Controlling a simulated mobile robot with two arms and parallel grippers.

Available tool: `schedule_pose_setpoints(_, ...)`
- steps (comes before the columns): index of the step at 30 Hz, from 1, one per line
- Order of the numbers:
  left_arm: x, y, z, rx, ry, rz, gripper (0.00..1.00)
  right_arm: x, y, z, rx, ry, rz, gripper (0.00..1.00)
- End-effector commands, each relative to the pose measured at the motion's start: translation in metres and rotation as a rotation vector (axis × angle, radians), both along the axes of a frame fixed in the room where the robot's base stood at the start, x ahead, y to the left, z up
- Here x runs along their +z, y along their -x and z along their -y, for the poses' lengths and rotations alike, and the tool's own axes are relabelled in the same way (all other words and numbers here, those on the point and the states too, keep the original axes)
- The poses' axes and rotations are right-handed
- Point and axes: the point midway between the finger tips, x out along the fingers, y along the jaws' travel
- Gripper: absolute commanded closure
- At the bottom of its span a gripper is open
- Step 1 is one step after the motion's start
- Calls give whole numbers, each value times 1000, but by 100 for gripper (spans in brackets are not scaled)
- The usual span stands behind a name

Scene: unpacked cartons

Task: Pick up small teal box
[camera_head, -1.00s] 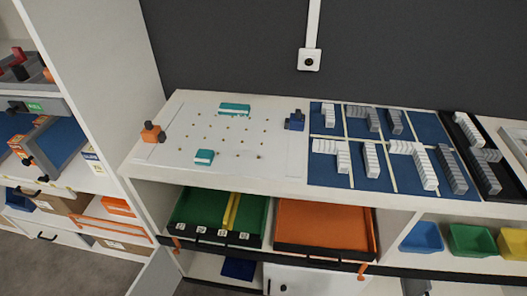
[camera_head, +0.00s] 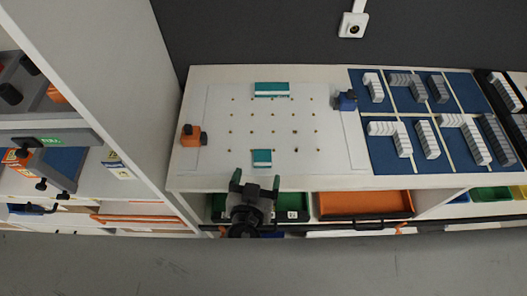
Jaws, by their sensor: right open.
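The small teal box (camera_head: 262,157) lies on the white dotted board (camera_head: 222,118), near the board's front edge. A larger teal and white box (camera_head: 271,89) lies at the back of the same board. My right gripper (camera_head: 256,183) is in front of the small teal box, close to the counter's front edge. Its two dark fingers are open and point toward the box, and nothing shows between them. A gap seems to remain between the fingertips and the box. My left gripper is not in view.
An orange block with a dark knob (camera_head: 191,135) stands left of the box, and a blue one (camera_head: 346,99) stands at the right. Blue panels with white and grey block rows (camera_head: 408,155) fill the right. An orange tray (camera_head: 364,204) sits below the counter.

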Motion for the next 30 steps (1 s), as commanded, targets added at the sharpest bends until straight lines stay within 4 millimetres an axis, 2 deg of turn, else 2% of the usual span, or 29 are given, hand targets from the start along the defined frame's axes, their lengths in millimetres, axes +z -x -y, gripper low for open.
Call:
schedule_pose_setpoints(1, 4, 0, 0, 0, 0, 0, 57, 0, -7, 1, 0, 1, 1, 16)
schedule_pose_setpoints(8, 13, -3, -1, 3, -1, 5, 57, -5, -23, 5, 1, 3, -2, 16)
schedule_pose_setpoints(13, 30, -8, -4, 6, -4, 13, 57, -12, -45, 10, 2, 6, -1, 16)
schedule_pose_setpoints(17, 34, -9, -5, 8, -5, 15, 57, -20, -59, 13, 2, 3, -2, 16)
schedule_pose_setpoints(26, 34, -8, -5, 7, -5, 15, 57, -24, -63, 14, 2, 0, -3, 16)
schedule_pose_setpoints(30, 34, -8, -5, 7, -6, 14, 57, -24, -63, 14, 2, 0, -3, 36)
